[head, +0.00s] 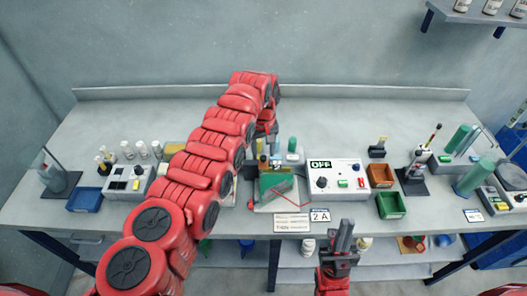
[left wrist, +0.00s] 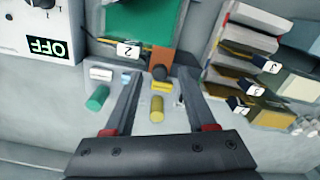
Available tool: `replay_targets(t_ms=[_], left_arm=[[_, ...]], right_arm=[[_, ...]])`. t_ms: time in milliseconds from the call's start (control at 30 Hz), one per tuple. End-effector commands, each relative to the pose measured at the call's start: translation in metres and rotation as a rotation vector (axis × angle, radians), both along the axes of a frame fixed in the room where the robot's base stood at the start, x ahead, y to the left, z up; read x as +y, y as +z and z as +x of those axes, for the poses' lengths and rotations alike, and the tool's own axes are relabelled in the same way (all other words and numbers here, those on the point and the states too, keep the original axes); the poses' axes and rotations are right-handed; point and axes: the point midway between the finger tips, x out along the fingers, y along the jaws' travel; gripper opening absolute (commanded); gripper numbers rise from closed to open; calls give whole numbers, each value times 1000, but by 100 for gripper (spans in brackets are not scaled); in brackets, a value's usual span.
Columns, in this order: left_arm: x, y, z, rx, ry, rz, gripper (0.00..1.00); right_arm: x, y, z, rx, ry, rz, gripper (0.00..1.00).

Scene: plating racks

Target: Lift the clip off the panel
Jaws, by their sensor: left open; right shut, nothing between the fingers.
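A green panel (head: 276,187) with a copper-coloured strip stands in a rack at the middle of the table. In the left wrist view the panel (left wrist: 140,18) shows at the top, beside a label "2". A small clip with a dark round top (left wrist: 159,72) and a yellow part sits at the strip's end. My left gripper (left wrist: 158,88) is open, its fingers on either side of the clip; I cannot tell whether they touch it. In the head view my left gripper (head: 264,140) is partly hidden by its arm. My right gripper (head: 343,236) is shut and empty at the table's front edge.
A power box reading OFF (head: 337,182) stands right of the panel. Orange (head: 381,175) and green (head: 391,206) bins lie further right, a blue bin (head: 85,200) at left. Numbered racked pieces (left wrist: 245,70) stand beside the left gripper. The table's back is clear.

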Motion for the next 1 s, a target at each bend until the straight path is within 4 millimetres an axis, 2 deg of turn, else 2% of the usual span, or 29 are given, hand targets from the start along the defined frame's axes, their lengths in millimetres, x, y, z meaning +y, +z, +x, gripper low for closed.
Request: replay_targets(t_ms=[200,467,567,800,1000], left_arm=[[-1,-18,1,-3,-1,0,56],[0,-19,1,-3,-1,0,56],[0,-19,1,-3,-1,0,42],[0,-19,1,-3,-1,0,0],[0,-19,1,-3,-1,0,0]], right_arm=[[0,0,0,1,0,0,0],[0,0,0,1,0,0,0],[0,0,0,1,0,0,0],[0,0,0,1,0,0,0],[0,0,0,1,0,0,0]])
